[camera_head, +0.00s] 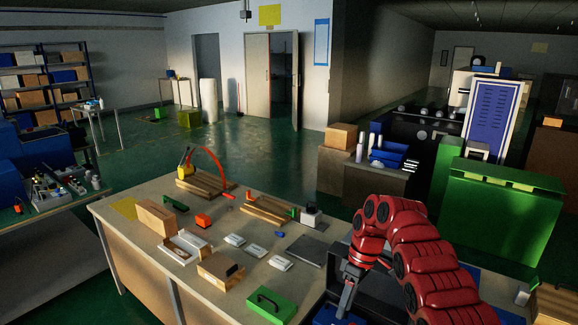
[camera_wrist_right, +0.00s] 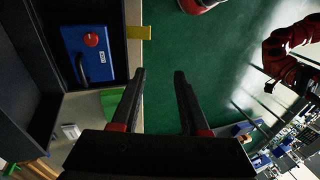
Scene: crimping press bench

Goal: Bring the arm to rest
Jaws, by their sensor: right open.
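My right arm is red and comes in from the lower right in the head view. It bends down so that my right gripper (camera_head: 346,290) hangs at the right end of the bench (camera_head: 115,240). In the right wrist view the right gripper (camera_wrist_right: 160,75) is open, with its two dark fingers apart and nothing between them. Green floor shows beyond the fingertips. My left gripper is not clearly seen in the head view.
A blue case with a red button (camera_wrist_right: 90,45) lies beside the fingers in the wrist view. The bench carries a green case (camera_head: 272,304), wooden blocks (camera_head: 156,217) and small white parts (camera_head: 281,263). A green cabinet (camera_head: 500,215) stands behind my right arm. Open floor (camera_head: 240,155) lies beyond the bench.

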